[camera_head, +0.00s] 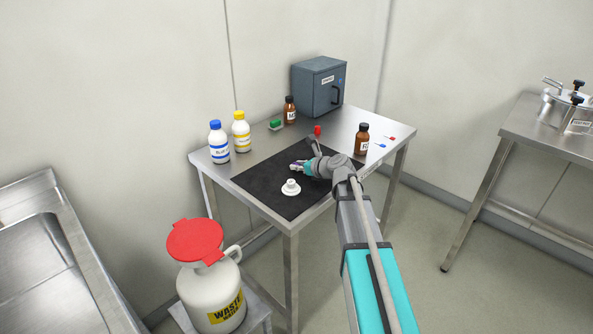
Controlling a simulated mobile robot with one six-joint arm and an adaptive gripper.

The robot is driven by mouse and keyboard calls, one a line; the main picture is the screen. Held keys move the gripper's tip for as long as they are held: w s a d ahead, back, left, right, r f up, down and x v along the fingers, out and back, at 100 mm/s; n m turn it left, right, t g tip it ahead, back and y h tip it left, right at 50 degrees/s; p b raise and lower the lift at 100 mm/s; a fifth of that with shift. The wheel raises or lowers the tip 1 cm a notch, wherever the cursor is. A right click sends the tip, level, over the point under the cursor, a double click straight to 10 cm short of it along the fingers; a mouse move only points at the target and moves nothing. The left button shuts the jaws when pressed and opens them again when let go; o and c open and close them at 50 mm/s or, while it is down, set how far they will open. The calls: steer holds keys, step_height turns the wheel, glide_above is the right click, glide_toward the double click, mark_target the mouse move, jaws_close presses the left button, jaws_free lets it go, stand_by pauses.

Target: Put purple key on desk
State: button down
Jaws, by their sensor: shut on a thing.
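My gripper (300,166) is over the black mat on the steel desk (240,180), at the end of my arm reaching in from the lower right. It is shut on a small purple thing, which looks like the purple key (293,167). The key is tiny here, and I cannot tell whether it touches the mat (270,190) or hangs just above it.
A white round piece (291,188) sits on the mat by my gripper. Blue-capped (218,147) and yellow-capped (241,138) bottles stand left; brown bottles (290,112) (362,141) stand back and right. A grey safe (319,87) stands behind. A waste can (210,290) is in front.

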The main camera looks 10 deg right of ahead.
steer(key=shift+f, duration=0.15)
steer(key=c, duration=0.5)
jaws_free()
steer(key=shift+r, duration=0.2)
steer(key=p+v, duration=0.4)
steer(key=v, duration=0.6)
steer(key=shift+s+d+r, duration=0.1)
steer(key=shift+s+r, duration=0.1)
steer(key=shift+s, duration=0.1)
steer(key=shift+s+d+r+p, duration=0.2)
steer(key=shift+s+d+p, duration=0.15)
steer(key=shift+s+d, duration=0.1)
steer(key=shift+o, duration=0.5)
